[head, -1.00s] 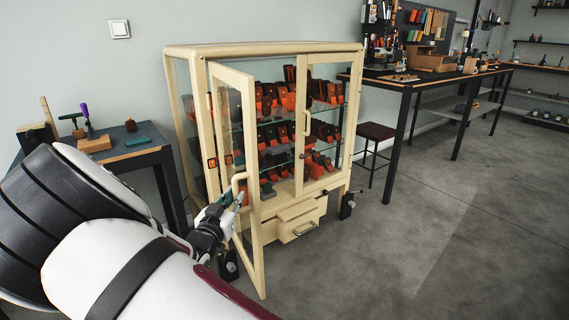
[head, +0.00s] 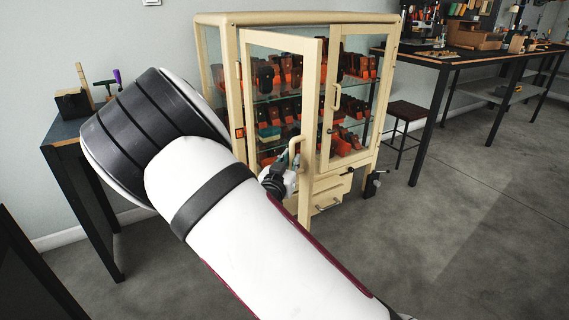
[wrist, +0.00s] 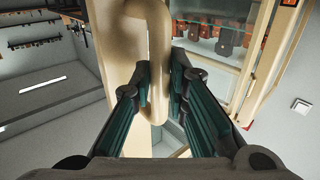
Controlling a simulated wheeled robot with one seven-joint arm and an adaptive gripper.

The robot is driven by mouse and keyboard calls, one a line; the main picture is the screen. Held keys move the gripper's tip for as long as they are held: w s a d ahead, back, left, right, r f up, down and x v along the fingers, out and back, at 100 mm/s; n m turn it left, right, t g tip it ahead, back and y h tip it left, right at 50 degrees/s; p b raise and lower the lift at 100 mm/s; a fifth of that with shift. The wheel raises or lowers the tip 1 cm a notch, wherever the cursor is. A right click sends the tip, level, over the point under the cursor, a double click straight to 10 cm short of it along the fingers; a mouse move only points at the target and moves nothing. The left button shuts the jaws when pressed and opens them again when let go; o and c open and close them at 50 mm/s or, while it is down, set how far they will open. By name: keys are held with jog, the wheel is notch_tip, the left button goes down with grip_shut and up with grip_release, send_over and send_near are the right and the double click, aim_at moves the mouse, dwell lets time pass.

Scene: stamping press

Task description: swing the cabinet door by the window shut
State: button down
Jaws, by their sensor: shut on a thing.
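The cream cabinet (head: 300,19) has two glazed doors. Its left door (head: 311,90) stands ajar, swung out toward me, with glass in a cream frame. My gripper (head: 284,172) is at the handle of this door, low on its free edge. In the wrist view my gripper (wrist: 158,92) is shut on the curved cream door handle (wrist: 157,40), with a dark finger on each side. The right door (head: 347,95) looks closed. My arm hides the lower left of the cabinet and part of the open door. No window shows.
Red and orange items fill the glass shelves. A drawer (head: 328,200) below the doors is pulled out a little. A dark stool (head: 411,111) and a long workbench (head: 445,58) stand right. A small table (head: 62,131) stands left. Floor at right is clear.

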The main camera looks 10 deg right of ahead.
jog(key=shift+d+r, duration=0.1)
jog(key=shift+r, duration=0.05)
jog(key=shift+w+d, duration=0.1)
jog(key=shift+d, duration=0.35)
jog(key=w+d+b, duration=0.2)
jog(key=w+d, duration=0.1)
jog(key=d, duration=0.5)
jog(key=shift+w+b, duration=0.25)
jog(key=shift+b, duration=0.15)
jog(key=shift+d, duration=0.25)
jog(key=w+d+b, duration=0.3)
jog(key=w+d, duration=0.2)
jog(key=d, duration=0.2)
jog(key=shift+w+d+b, duration=0.2)
jog(key=shift+w+b, duration=0.1)
jog(key=shift+w, duration=0.05)
jog(key=shift+d, duration=0.15)
jog(key=d+b+x, duration=0.1)
jog(key=b+x, duration=0.1)
jog(key=x, duration=0.7)
jog(key=shift+d, duration=0.2)
